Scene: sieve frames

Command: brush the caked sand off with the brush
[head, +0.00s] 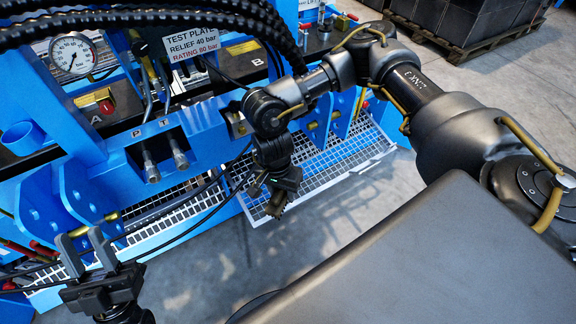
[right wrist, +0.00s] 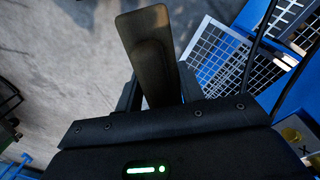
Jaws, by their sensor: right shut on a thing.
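My right gripper (head: 279,190) points down in front of the blue machine, shut on a brown, flat-bladed thing that I take to be the brush (head: 277,205). In the right wrist view the brush (right wrist: 148,50) stands out between the fingers, over the floor; its bristles cannot be made out. A white mesh sieve frame (head: 340,160) lies behind and to the right of the gripper; it also shows in the right wrist view (right wrist: 222,58). Another mesh frame (head: 180,215) lies to the left. No caked sand can be made out. My left gripper (head: 86,246) is open and empty at lower left.
The blue machine (head: 190,140) carries a pressure gauge (head: 73,54), a test plate label (head: 192,34) and thick black hoses (head: 150,18). Thin black cables cross in front of the mesh. Dark crates on a pallet (head: 470,45) stand at the back right. The grey floor (head: 250,265) in front is clear.

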